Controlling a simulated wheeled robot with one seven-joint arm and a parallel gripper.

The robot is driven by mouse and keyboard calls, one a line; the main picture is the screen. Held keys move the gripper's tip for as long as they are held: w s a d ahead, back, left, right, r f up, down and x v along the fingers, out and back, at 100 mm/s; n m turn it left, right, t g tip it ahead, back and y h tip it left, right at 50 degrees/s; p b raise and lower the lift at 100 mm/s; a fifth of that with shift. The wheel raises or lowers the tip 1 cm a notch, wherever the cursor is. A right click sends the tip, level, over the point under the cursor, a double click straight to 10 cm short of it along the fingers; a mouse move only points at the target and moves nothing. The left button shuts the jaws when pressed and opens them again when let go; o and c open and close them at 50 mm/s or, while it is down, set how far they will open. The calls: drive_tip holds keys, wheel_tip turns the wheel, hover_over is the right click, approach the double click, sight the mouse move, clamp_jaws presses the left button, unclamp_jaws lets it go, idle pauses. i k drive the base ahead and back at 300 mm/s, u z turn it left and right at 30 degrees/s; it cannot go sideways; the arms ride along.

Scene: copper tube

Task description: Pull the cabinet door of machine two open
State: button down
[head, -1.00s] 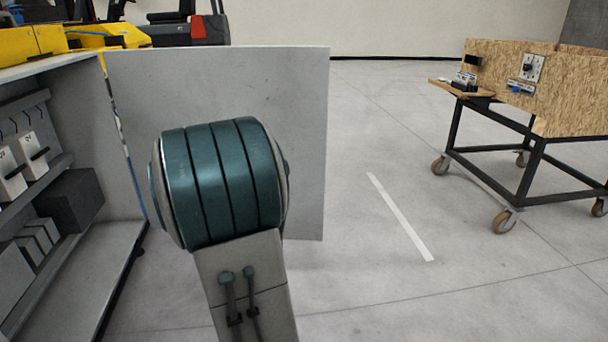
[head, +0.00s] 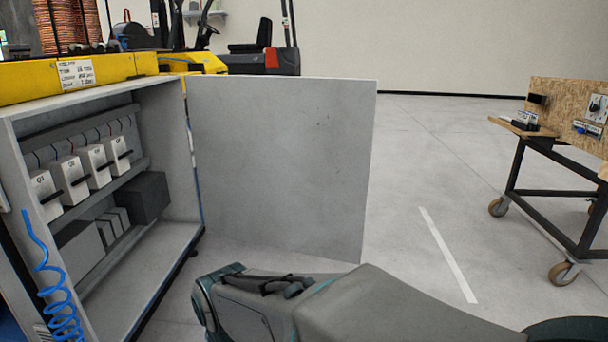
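The grey cabinet door (head: 280,150) stands wide open, swung out to the right of the cabinet on its hinge side. The open cabinet (head: 175,222) is at the left, with white labelled switch units (head: 70,180) on a rail and dark boxes (head: 145,197) below. My arm crosses the bottom of the head view, in front of and below the door. My gripper is not visible, so its state and any contact with the door are hidden.
A blue coiled hose (head: 60,300) hangs at the cabinet's left front. A wheeled wooden cart (head: 555,150) stands at the right. A forklift (head: 255,58) is behind the door. The floor between door and cart is clear, with a white line (head: 447,255).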

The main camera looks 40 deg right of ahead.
sight(282, 162)
drive_tip(key=u, duration=0.05)
drive_tip(key=k, duration=0.75)
drive_tip(key=z, duration=1.15)
drive_tip(key=i, duration=1.75)
drive_tip(key=u, duration=0.75)
